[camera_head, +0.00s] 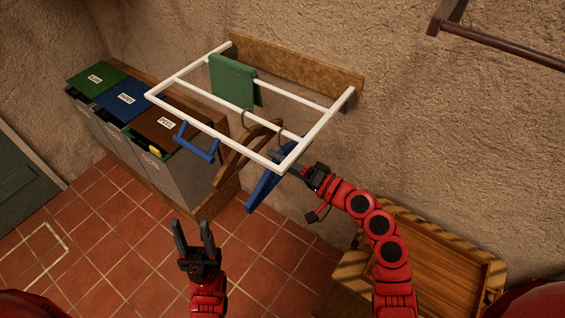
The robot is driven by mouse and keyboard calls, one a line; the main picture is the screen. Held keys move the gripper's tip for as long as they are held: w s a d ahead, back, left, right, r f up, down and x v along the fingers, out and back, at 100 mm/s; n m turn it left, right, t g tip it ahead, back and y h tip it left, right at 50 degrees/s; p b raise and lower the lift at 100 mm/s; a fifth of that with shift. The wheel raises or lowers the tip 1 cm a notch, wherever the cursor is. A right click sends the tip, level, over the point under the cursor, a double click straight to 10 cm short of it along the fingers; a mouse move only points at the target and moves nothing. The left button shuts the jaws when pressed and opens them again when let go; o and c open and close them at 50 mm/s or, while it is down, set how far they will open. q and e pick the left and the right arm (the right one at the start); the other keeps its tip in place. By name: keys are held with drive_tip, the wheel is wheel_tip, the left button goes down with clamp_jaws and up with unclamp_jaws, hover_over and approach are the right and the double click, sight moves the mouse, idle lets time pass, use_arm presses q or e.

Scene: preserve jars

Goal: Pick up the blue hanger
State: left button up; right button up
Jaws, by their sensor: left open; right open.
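The blue hanger (262,188) hangs by a hook from the front right part of the white rack (215,127). Its right side lies close to the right gripper and is partly hidden by the rack bar. My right gripper (288,163) is open at the rack's right front corner, beside the blue hanger's upper part. I cannot tell whether the hanger is between its fingers. My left gripper (193,226) is open and empty, low in front of the rack and apart from the hanger.
A brown wooden hanger (233,160) hangs left of the blue one. A green cloth (234,81) and a blue U-shaped piece (197,145) are on the rack. Labelled bins (120,102) stand left. A wooden tray (430,255) is at right. Tiled floor (115,250) is open at left.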

drive_tip(key=x, duration=0.3)
drive_tip(key=shift+w+a+f, duration=0.1)
drive_tip(key=shift+a, duration=0.1)
clamp_jaws()
